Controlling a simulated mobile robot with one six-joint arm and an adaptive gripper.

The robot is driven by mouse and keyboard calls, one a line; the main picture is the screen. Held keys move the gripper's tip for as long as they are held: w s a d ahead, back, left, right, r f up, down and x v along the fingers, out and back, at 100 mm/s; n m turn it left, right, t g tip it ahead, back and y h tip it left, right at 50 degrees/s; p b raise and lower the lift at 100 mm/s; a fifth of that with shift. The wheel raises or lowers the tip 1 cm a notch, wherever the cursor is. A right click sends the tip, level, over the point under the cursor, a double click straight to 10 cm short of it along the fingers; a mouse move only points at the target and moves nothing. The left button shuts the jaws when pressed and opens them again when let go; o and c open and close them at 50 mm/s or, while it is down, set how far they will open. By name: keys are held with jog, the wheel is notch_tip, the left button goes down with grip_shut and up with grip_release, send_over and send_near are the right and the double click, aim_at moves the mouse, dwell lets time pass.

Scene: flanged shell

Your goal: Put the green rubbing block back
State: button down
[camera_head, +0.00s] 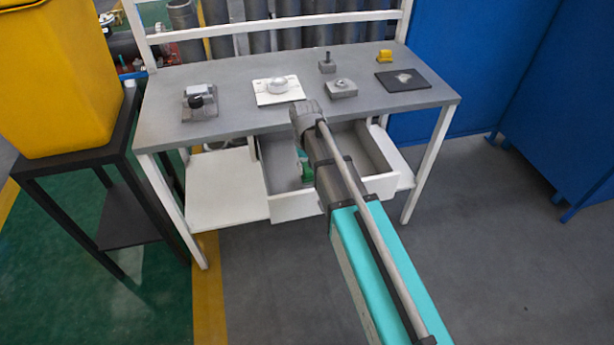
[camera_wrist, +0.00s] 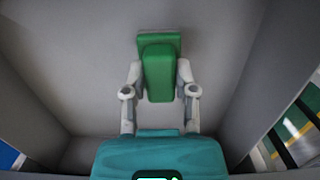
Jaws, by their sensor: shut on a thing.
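The green rubbing block (camera_wrist: 158,75) is in the wrist view, with a wider plate at its far end and a narrower raised part nearer me. My gripper (camera_wrist: 160,86) has one finger on each side of the raised part and is shut on it. Around them are the grey walls and floor of the open drawer (camera_head: 297,208) under the workbench. I cannot tell whether the block touches the drawer floor. In the head view my arm hides most of the gripper, and a bit of green shows inside the drawer to the left of my arm.
The grey workbench top (camera_head: 230,108) bears a clamp-like fixture (camera_head: 200,101), a white plate with a round part (camera_head: 279,87), grey blocks (camera_head: 342,88), a yellow piece (camera_head: 385,56) and a black mat (camera_head: 424,79). A yellow bin (camera_head: 60,75) stands left; blue cabinets (camera_head: 480,60) stand right.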

aim_at(307, 176)
jog(key=shift+a+f+b, duration=0.1)
jog(key=shift+f+b, duration=1.55)
jog(key=shift+f, duration=0.15)
jog(key=shift+f, duration=0.15)
jog(key=shift+c, duration=2)
grip_release()
jog(key=r+p, duration=0.4)
jog(key=w+r+p, duration=0.1)
jog(key=r+p, duration=0.7)
jog(key=shift+w+a+r, duration=0.15)
jog(key=shift+w, duration=0.05)
jog(key=s+d+m, duration=0.1)
jog(key=s+d, duration=0.6)
jog(key=d, duration=0.3)
jog(key=s+d+m+t, duration=0.1)
jog(key=s+d+m, duration=0.1)
jog(key=s+d, duration=0.5)
jog(key=d, duration=0.2)
jog(key=shift+s+d, duration=0.25)
jog(key=shift+d, duration=0.1)
